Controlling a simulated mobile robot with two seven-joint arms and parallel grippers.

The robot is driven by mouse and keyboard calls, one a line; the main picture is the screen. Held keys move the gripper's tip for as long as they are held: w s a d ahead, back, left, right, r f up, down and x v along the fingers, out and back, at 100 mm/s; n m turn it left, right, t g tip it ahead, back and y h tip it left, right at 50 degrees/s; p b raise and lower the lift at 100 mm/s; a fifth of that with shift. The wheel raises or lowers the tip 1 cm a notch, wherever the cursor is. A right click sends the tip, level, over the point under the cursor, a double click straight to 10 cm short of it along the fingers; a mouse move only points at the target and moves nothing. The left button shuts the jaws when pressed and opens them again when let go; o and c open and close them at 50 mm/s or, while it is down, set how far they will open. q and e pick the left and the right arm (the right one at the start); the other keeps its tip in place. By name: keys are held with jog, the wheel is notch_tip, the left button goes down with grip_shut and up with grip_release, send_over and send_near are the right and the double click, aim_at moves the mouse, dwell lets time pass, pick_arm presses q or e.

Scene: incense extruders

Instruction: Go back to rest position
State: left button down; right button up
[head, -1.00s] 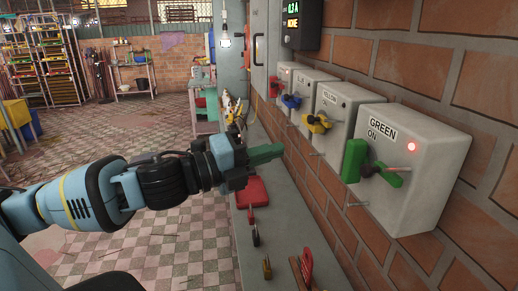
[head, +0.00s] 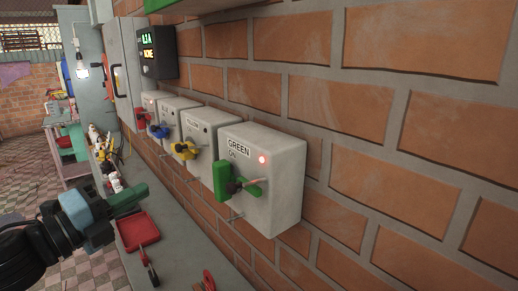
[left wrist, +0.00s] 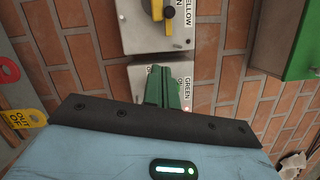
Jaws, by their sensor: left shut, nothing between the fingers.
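My left gripper (head: 134,198), with green fingers, is at the lower left in the head view. It is shut and empty, apart from the wall switches. In the left wrist view its closed fingers (left wrist: 162,90) point toward the box labelled GREEN (left wrist: 148,73) and partly hide it. In the head view the GREEN box (head: 275,190) shows its green handle (head: 221,181) and a lit red lamp. My right gripper is in neither current view.
Boxes with yellow (head: 184,150), blue (head: 158,131) and red handles line the brick wall beyond the GREEN box. A dark display (head: 158,54) hangs above. A red tray (head: 138,230) lies on the narrow grey bench below my left gripper. Small items stand farther along.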

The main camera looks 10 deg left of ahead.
pick_arm(q)
jog(key=s+a+f+n+g+y, duration=0.1)
jog(key=s+f+n+y, duration=0.2)
jog(key=f+n, duration=0.9)
jog(key=s+a+f+n+g+y, duration=0.1)
jog(key=s+f+n+g+y, duration=0.15)
jog(key=f, duration=1.65)
jog(key=s+d+f+n+g, duration=0.1)
jog(key=s+d+f+n, duration=0.2)
jog(key=s+f, duration=0.3)
jog(key=s+d+f+n+g+y, duration=0.1)
jog(key=s+d+f+n+g, duration=0.1)
jog(key=s+d+f+n, duration=0.2)
jog(key=s+d+f+n+g, duration=0.1)
jog(key=s+d+f+n, duration=0.2)
jog(key=s+f, duration=0.6)
jog(key=s+d, duration=0.1)
jog(key=s, duration=0.1)
jog(key=shift+s+f+p, duration=0.35)
pick_arm(e)
jog(key=shift+w+r, duration=0.45)
jog(key=shift+r, duration=0.1)
pick_arm(q)
jog(key=shift+n, duration=0.25)
pick_arm(e)
jog(key=shift+a, duration=0.1)
